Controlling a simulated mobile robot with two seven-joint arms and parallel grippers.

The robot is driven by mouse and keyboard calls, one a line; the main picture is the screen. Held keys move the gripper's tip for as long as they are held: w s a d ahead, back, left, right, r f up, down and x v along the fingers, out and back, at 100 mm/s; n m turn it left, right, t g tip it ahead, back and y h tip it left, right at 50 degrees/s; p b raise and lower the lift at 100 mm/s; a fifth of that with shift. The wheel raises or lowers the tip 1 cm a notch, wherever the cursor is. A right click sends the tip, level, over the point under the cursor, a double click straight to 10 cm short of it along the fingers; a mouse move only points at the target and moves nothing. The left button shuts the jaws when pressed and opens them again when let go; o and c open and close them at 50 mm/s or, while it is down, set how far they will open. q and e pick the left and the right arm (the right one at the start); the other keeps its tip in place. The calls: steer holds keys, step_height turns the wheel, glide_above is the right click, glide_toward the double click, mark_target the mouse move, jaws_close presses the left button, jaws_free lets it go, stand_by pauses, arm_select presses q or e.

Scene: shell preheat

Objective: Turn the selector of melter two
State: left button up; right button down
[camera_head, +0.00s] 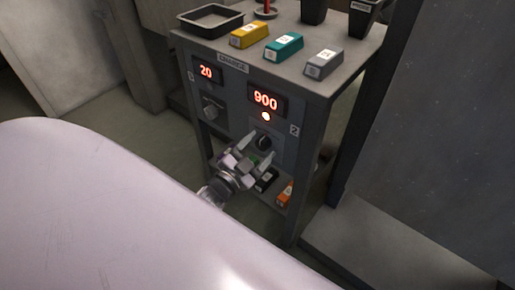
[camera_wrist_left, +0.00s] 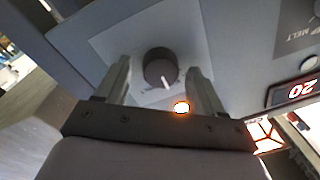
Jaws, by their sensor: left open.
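The selector of melter two (camera_head: 263,142) is a round black knob on the grey front panel, below a red display reading 900 (camera_head: 266,102) and a lit orange lamp (camera_head: 266,116). My left gripper (camera_head: 260,151) is open in front of this knob. In the left wrist view the knob (camera_wrist_left: 160,68) shows between the two fingers of my left gripper (camera_wrist_left: 163,80), with a gap on each side. A white pointer mark shows on the knob, and the lit lamp (camera_wrist_left: 182,107) is beside the right finger. My right gripper is not in view.
A second knob (camera_head: 212,108) sits under a display reading 20 (camera_head: 206,72). Yellow (camera_head: 250,35), teal (camera_head: 284,47) and grey (camera_head: 324,63) blocks and a black tray (camera_head: 211,21) stand on top. An orange block (camera_head: 285,193) lies on the lower shelf.

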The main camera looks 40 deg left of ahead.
arm_select(q)
steer(key=shift+s, duration=0.35)
steer(key=s+p, duration=0.1)
steer(key=s, duration=0.5)
steer(key=shift+s+f, duration=0.15)
steer(key=shift+s, duration=0.05)
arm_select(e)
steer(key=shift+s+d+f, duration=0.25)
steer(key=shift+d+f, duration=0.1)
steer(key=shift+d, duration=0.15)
arm_select(q)
steer(key=shift+a, duration=0.1)
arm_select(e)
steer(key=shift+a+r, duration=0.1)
arm_select(q)
steer(key=shift+a, duration=0.1)
